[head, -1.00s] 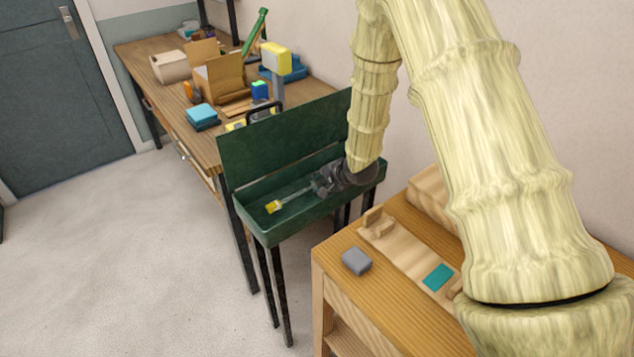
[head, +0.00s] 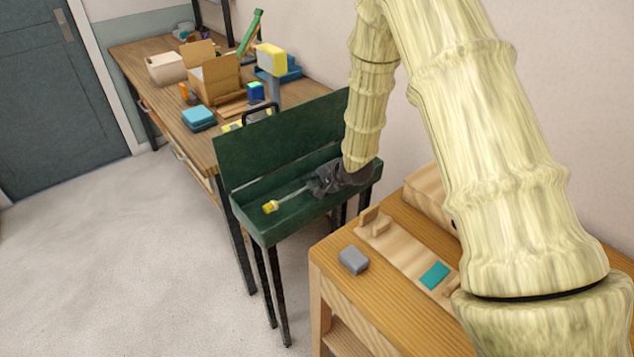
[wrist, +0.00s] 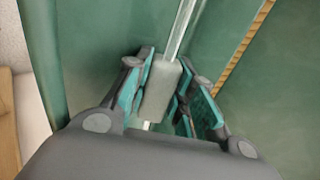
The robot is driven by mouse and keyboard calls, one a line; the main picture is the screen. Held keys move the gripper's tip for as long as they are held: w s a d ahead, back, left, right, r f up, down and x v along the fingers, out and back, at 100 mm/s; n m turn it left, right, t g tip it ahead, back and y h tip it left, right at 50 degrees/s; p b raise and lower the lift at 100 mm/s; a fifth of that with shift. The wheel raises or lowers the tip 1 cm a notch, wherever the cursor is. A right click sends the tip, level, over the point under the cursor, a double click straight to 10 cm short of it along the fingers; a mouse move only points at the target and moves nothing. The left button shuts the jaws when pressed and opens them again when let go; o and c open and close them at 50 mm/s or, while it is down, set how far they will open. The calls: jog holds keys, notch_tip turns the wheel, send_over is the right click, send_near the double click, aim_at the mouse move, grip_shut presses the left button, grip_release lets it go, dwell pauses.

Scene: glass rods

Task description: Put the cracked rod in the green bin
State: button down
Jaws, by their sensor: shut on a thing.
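My gripper (head: 325,180) is over the green bin (head: 262,228), an open tray on dark legs with a raised back panel. It is shut on a glass rod (head: 294,194), which points left and ends in a yellow cap (head: 270,206). In the wrist view the fingers (wrist: 165,95) close around a grey sleeve (wrist: 161,88) on the clear rod (wrist: 182,28). The bin's green surface (wrist: 105,45) fills most of that view. I cannot tell whether the rod touches the bin floor, and no crack can be made out.
A wooden table (head: 332,241) at the front right holds a grey block (head: 354,260), a wooden fixture and a teal patch (head: 434,275). A workbench (head: 140,58) behind carries boxes, a blue block (head: 199,117) and tools. Floor (head: 120,260) is clear at left.

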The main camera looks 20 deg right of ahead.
jog(key=shift+s+f, duration=0.35)
jog(key=shift+f, duration=0.3)
jog(key=c, duration=1.1)
grip_release()
jog(key=shift+c, duration=0.2)
jog(key=shift+s, duration=0.15)
jog(key=shift+s+d+r, duration=0.2)
jog(key=shift+s+r, duration=0.05)
jog(key=shift+r, duration=0.25)
jog(key=v, duration=0.9)
jog(key=shift+d+r, duration=0.15)
jog(key=shift+r, duration=0.3)
jog(key=shift+s+r, duration=0.3)
jog(key=shift+r, duration=0.5)
